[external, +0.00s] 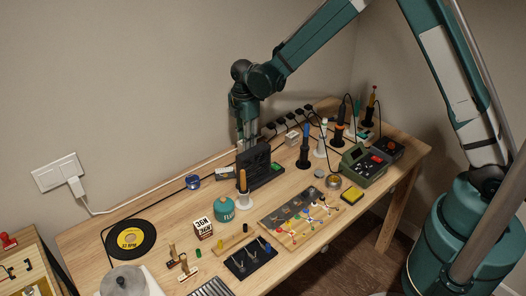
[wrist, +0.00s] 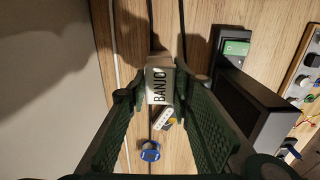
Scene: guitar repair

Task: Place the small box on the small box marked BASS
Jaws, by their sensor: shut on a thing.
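My gripper (wrist: 158,98) is shut on a small white box (wrist: 160,82) marked BANJO, held between its two fingers in the wrist view. In the external view my gripper (external: 245,138) points down at the back of the bench, behind a black upright case; its tips and the box are largely hidden there. I cannot read BASS on any box. A small pale box (external: 291,139) sits at the back of the bench, right of my gripper, its marking too small to read. Another small white box (external: 203,228) with dark lettering stands near the front.
The black case (external: 253,167) stands close in front of my gripper; it also shows in the wrist view (wrist: 252,108). Cables run along the wall. A blue coil (external: 193,182) lies to the left.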

